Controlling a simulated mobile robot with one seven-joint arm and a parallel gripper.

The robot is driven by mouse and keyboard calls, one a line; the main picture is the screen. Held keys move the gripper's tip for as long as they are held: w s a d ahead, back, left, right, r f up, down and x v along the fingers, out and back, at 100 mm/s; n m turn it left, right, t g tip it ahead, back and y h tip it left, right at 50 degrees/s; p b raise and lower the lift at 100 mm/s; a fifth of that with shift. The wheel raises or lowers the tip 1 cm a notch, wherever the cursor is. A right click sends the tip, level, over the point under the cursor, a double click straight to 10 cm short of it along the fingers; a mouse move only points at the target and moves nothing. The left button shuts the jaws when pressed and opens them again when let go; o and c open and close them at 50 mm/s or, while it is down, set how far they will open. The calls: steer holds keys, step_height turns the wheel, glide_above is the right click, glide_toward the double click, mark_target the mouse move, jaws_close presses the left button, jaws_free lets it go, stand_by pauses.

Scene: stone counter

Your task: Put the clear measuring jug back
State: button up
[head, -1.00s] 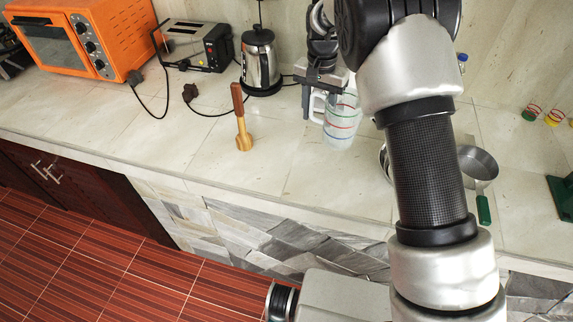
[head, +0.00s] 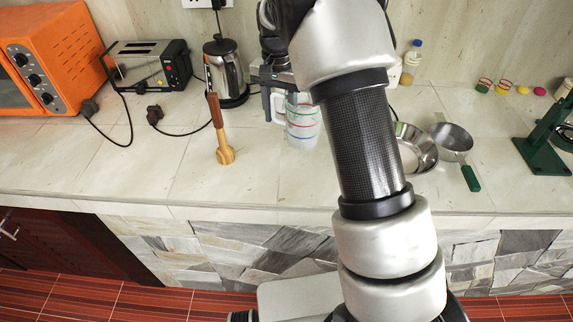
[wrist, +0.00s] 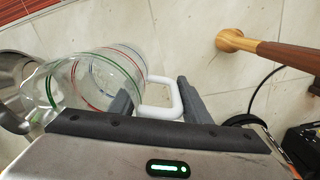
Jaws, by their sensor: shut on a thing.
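The clear measuring jug (head: 303,126) has coloured rings and a white handle. In the head view it is upright, at or just above the counter, beside my arm; I cannot tell whether its base touches the stone. My gripper (head: 277,98) is at its left side, by the handle. In the wrist view the jug (wrist: 95,82) lies across the left, and its white handle (wrist: 165,97) is between the fingers of my gripper (wrist: 160,104), which is shut on it. Part of the gripper is hidden by my arm in the head view.
A wooden masher (head: 222,140) stands left of the jug, with a kettle (head: 225,75), toaster (head: 150,66) and orange oven (head: 45,60) behind. Metal pans (head: 455,138), a bottle (head: 411,62) and a green stand (head: 548,140) are to the right. The front counter is clear.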

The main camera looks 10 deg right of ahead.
step_height(320, 180, down, 10)
steer(key=shift+r, duration=0.1)
stand_by(0.4)
steer(key=shift+f, duration=0.2)
steer(key=o, duration=1.4)
